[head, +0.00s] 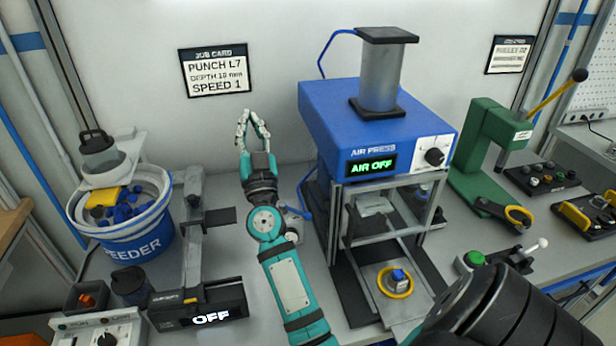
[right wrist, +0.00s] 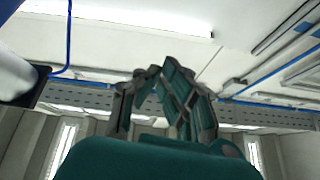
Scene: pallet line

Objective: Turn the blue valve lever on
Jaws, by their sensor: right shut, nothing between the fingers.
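The blue valve lever (head: 298,212) shows only in part, low behind my right forearm, between it and the air press (head: 350,118). The press display reads AIR OFF. My right gripper (head: 246,116) stands upright in front of the back wall, above and to the left of the lever, apart from it. Its fingers are shut and empty; they also show in the right wrist view (right wrist: 160,75), pointing at the ceiling. My forearm hides part of the valve. My left gripper is not in view.
A blue feeder bowl (head: 126,238) and a rail unit with a display reading OFF (head: 210,312) stand at the left. A green hand press (head: 485,150) and a green button (head: 474,259) are at the right. A blue part in a yellow ring (head: 397,290) sits under the press.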

